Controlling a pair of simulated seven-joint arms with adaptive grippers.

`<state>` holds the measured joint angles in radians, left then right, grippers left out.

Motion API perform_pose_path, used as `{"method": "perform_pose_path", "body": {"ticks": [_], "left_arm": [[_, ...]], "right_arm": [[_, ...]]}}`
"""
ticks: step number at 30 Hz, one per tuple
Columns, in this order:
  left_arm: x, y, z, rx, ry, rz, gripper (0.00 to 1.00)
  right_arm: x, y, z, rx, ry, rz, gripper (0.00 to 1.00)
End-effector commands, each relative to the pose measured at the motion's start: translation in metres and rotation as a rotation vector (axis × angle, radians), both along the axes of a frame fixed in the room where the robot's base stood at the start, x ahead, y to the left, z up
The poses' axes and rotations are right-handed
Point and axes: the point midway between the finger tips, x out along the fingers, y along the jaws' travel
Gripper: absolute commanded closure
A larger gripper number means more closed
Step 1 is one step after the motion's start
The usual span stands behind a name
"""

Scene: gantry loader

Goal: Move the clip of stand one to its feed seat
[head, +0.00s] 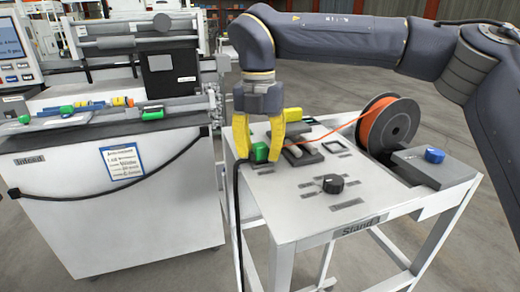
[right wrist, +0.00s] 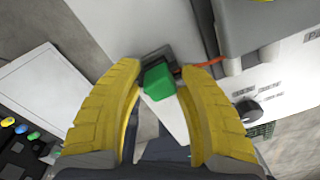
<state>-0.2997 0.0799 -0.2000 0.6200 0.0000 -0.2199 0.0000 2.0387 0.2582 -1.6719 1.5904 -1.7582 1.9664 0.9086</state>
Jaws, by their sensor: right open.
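The green clip (head: 260,152) is at the back left edge of stand one (head: 290,215), which bears a "Stand 1" label. My right gripper (head: 259,158), with yellow fingers, is open and points down with one finger on each side of the clip. In the right wrist view the green clip (right wrist: 158,85) shows between the open fingertips (right wrist: 156,78); I cannot tell whether they touch it. The fingers hide part of the clip's surroundings. I cannot tell which part is the feed seat. My left gripper is not in view.
A spool (head: 393,126) with an orange strand stands at the stand's back right. A grey block with a blue knob (head: 434,154) and a black knob (head: 333,184) sit on the stand. A black cable hangs at its left edge. The Infeed bench (head: 110,200) is at left.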

Motion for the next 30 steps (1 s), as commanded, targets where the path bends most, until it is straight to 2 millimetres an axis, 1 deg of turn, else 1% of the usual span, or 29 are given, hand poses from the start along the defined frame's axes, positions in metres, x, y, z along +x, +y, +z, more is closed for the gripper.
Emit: {"method": "perform_pose_path", "body": {"ticks": [4, 7, 21, 24, 30], "left_arm": [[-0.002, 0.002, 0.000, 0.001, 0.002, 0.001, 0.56], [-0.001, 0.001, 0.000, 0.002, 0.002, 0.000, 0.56], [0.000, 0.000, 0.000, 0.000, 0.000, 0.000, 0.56], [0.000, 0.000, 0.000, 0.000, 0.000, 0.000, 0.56], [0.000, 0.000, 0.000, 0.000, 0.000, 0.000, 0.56]], "right_arm": [[0.000, 0.000, 0.005, 0.001, -0.001, 0.000, 0.63], [0.001, 0.000, 0.015, 0.000, -0.002, -0.002, 0.63], [0.001, 0.002, 0.092, 0.000, -0.002, -0.002, 0.63], [0.001, 0.003, 0.104, 0.000, -0.002, -0.001, 0.63], [0.001, 0.003, 0.117, 0.000, -0.001, -0.001, 0.63]]}}
